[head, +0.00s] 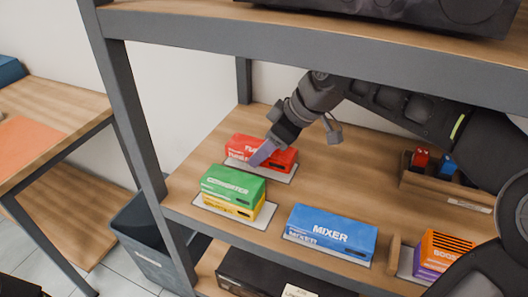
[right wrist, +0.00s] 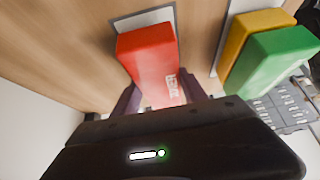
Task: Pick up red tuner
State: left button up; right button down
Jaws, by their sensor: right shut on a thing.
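The red tuner (head: 250,148) is a red box with white lettering at the back left of the middle shelf, above a pale mat (head: 284,177). My right gripper (head: 264,151) reaches down to it from the upper right. In the right wrist view the red tuner (right wrist: 148,57) lies between the two purple fingers (right wrist: 162,97), which are shut on it. I cannot tell whether the tuner touches its mat. My left gripper is not in view.
A green box (head: 232,186) on a yellow box (head: 230,206) stands just in front of the tuner. A blue mixer box (head: 332,231) and an orange box (head: 447,249) are farther right. A shelf board (head: 300,41) passes overhead. A dark bin (head: 150,240) stands at lower left.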

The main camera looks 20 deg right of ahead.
jog(key=shift+s+d+r, duration=0.1)
jog(key=shift+d+r, duration=0.1)
jog(key=shift+r, duration=0.9)
jog(key=s+d, duration=0.7)
jog(key=s, duration=0.1)
jog(key=s+d+b, duration=0.1)
jog(key=s+d, duration=0.3)
jog(key=s, duration=0.1)
jog(key=shift+s+d+f, duration=0.1)
jog(key=shift+d, duration=0.2)
